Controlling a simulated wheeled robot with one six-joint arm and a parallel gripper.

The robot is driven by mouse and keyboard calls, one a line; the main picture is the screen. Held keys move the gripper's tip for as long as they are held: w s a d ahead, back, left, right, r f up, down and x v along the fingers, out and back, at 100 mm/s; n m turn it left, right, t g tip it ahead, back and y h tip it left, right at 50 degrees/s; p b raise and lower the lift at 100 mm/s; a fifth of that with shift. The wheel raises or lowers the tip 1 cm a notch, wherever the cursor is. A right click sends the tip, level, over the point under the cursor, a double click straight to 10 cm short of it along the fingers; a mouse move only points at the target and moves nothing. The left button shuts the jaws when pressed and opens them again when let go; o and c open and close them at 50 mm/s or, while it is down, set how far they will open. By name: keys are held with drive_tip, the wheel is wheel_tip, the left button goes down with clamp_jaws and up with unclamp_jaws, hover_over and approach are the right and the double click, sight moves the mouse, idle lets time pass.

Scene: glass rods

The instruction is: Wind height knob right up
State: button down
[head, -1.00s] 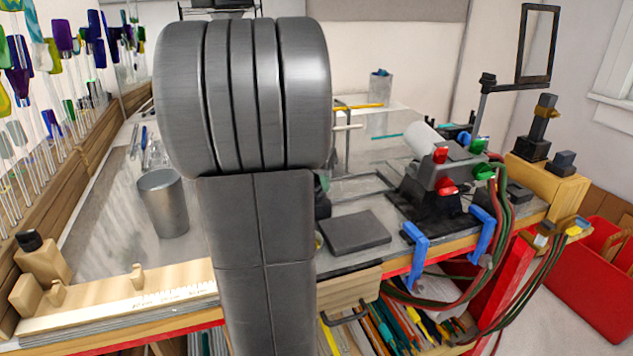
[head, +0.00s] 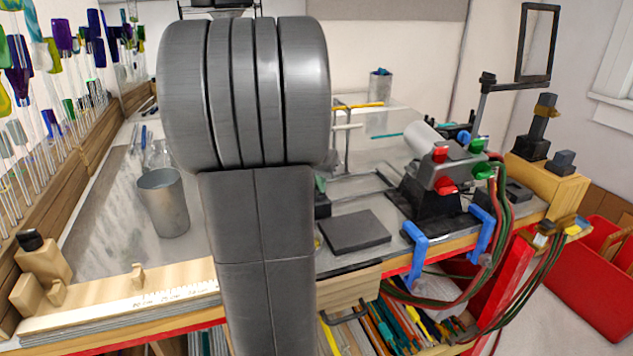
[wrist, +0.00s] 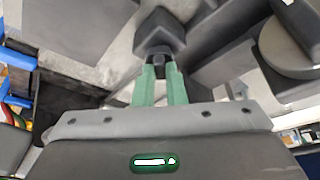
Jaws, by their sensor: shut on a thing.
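In the wrist view, my gripper (wrist: 160,72) has two green fingers closed on a small dark knob (wrist: 159,52). The knob sits against a larger dark, faceted block (wrist: 160,30). I take this dark piece to be the height knob; its markings and how far it is turned cannot be told. In the head view, my own grey arm covers the middle of the picture and hides the knob and nearly all of my gripper.
The torch (head: 428,142) with red and green knobs stands right of my arm, with hoses and blue clamps (head: 416,245). A dark flat block (head: 354,232) lies in front of it. A metal cup (head: 163,203) stands left. A wooden ruler (head: 150,297) lines the front edge.

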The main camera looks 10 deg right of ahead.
drive_tip(key=n, duration=0.1)
drive_tip(key=n+y+p, duration=0.1)
drive_tip(key=n, duration=0.1)
drive_tip(key=n+t, duration=0.1)
drive_tip(key=shift+d+r+y, duration=0.15)
drive_tip(key=shift+d+y, duration=0.1)
drive_tip(key=shift+y, duration=0.05)
drive_tip(key=shift+d+n+y+p, duration=0.1)
drive_tip(key=shift+n+y+p, duration=0.65)
drive_tip(key=shift+n, duration=1.65)
drive_tip(key=c, duration=1.5)
unclamp_jaws()
drive_tip(key=shift+s, duration=0.1)
drive_tip(key=b+v, duration=0.1)
drive_tip(key=v, duration=1.2)
drive_tip(key=shift+d+r, duration=0.15)
drive_tip(key=shift+r, duration=0.15)
